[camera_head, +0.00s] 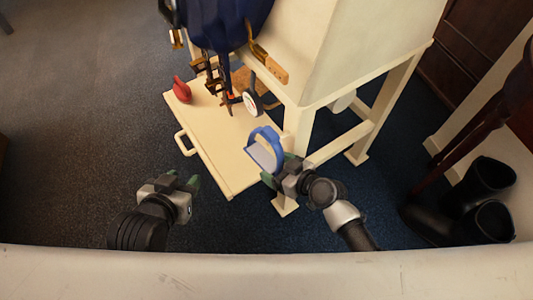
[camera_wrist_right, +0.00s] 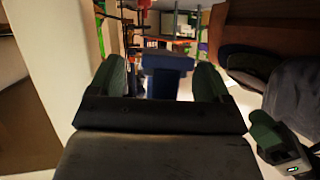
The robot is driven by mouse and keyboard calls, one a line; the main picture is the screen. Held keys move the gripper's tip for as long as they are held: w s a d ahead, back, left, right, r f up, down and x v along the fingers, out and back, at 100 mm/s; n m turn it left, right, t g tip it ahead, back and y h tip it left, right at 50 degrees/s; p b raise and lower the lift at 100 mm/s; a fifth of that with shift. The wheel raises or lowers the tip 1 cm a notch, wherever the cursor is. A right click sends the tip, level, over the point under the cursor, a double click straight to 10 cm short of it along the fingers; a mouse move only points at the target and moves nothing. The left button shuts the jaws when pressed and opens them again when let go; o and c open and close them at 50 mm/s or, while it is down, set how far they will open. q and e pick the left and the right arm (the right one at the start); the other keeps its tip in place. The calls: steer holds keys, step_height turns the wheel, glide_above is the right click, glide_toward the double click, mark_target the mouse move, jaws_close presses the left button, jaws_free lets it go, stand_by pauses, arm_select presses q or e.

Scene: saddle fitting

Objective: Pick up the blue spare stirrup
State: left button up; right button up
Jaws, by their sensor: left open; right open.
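The blue stirrup (camera_head: 254,134), an arch with a flat pale-centred base, is at the right edge of the cream pull-out shelf. I cannot tell whether it touches the shelf. My right gripper (camera_head: 272,174) is open at the stirrup's lower right side. In the right wrist view, a blue part of the stirrup (camera_wrist_right: 167,64) shows between the two green fingers of the right gripper (camera_wrist_right: 160,80), with dark gaps beside it. My left gripper (camera_head: 188,183) is open and empty, left of the shelf's front corner, above the dark carpet.
The cream shelf (camera_head: 215,155) has a handle (camera_head: 183,143) and holds a red object (camera_head: 181,90). A white round object (camera_head: 250,101) is near the stirrup. The dark blue saddle (camera_head: 222,22) hangs above on the cream stand (camera_head: 350,45). Black boots (camera_head: 480,195) stand at right.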

steer(key=shift+w+a+f, duration=0.1)
steer(key=shift+w+a, duration=0.05)
steer(key=shift+a, duration=0.05)
arm_select(q)
steer(key=shift+w+d+r, duration=0.1)
steer(key=shift+r, duration=0.05)
arm_select(e)
steer(key=c, duration=1.2)
steer(key=shift+r, duration=0.25)
